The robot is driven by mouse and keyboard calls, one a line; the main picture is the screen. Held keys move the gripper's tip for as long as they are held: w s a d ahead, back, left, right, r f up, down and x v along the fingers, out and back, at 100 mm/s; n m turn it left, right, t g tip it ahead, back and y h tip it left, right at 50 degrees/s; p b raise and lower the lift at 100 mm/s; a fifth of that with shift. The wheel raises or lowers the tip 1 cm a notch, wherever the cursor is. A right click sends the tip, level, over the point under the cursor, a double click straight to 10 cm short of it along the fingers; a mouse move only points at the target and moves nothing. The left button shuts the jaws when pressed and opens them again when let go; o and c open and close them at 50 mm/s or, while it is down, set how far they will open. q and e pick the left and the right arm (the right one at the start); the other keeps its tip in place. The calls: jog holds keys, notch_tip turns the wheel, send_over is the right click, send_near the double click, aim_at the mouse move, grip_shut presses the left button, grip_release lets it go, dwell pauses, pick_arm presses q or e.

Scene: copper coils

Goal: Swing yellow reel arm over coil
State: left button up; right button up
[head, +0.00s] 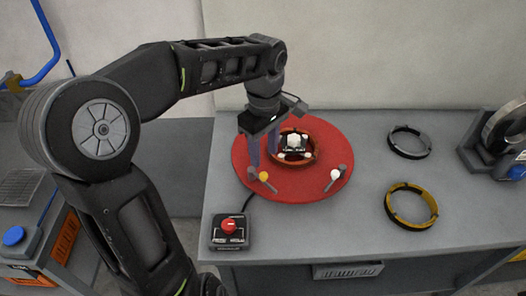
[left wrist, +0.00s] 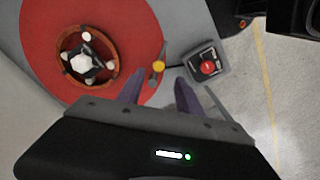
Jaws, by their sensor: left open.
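The yellow-tipped reel arm (head: 264,177) sits at the front left edge of the red turntable (head: 310,190). A white-tipped arm (head: 336,176) sits at the front right. The copper coil (head: 312,155) lies around the hub at the middle of the turntable. My left gripper (head: 262,160) is open, pointing down over the left of the turntable. In the left wrist view the yellow knob (left wrist: 158,66) shows just beyond and between the fingers (left wrist: 157,92), apart from them as far as I can see. The right gripper is not in view.
A control box with a red button (head: 229,227) stands at the table's front left, its cable running toward the turntable. A black ring (head: 409,142) and a yellow ring (head: 411,205) lie to the right. A machine (head: 498,140) stands at the far right. A wall closes the back.

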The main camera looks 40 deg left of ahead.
aim_at(264, 174)
pick_arm(q)
jog(key=shift+w+a, duration=0.25)
jog(key=shift+s+d+r, duration=0.15)
jog(key=shift+s+d, duration=0.05)
jog(key=shift+w+a+f, duration=0.1)
jog(key=shift+f, duration=0.5)
notch_tip(264, 174, down, 7)
jog(key=shift+r+p, duration=0.15)
jog(key=shift+p, duration=0.5)
jog(key=shift+c, duration=0.3)
grip_shut()
